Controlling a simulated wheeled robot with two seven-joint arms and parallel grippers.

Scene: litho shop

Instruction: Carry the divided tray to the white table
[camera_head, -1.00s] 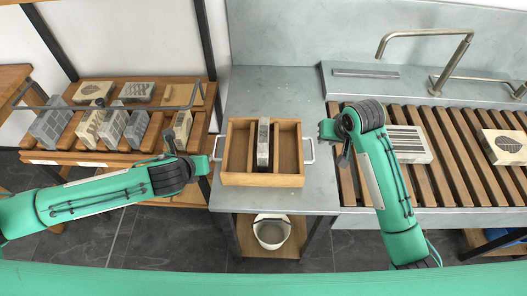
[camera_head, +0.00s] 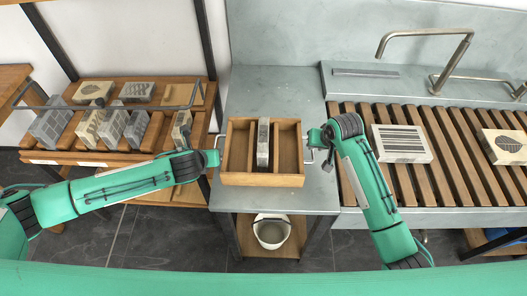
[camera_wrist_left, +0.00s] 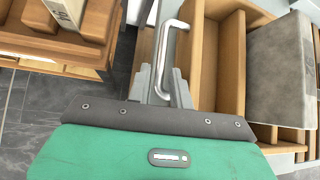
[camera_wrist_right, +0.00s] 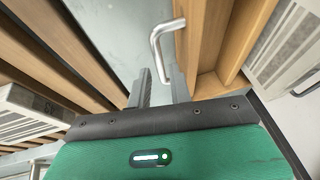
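The divided tray (camera_head: 236,179) is a wooden box with metal handles on its left and right ends. It rests on the grey counter (camera_head: 290,90), and a grey stone block (camera_head: 263,143) stands upright in its middle compartment. My left gripper (camera_head: 209,158) is at the tray's left end; in the left wrist view its open fingers (camera_wrist_left: 162,82) have the left handle (camera_wrist_left: 168,50) between them. My right gripper (camera_head: 318,138) is at the right end; in the right wrist view its open fingers (camera_wrist_right: 160,85) are around or just short of the right handle (camera_wrist_right: 160,40). No white table is identifiable.
A slatted wooden rack (camera_head: 440,150) with printed stones lies right of the counter, under a metal tap (camera_head: 430,35). A wooden shelf (camera_head: 80,157) with several stones stands left. A white bucket (camera_head: 271,232) sits below the counter.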

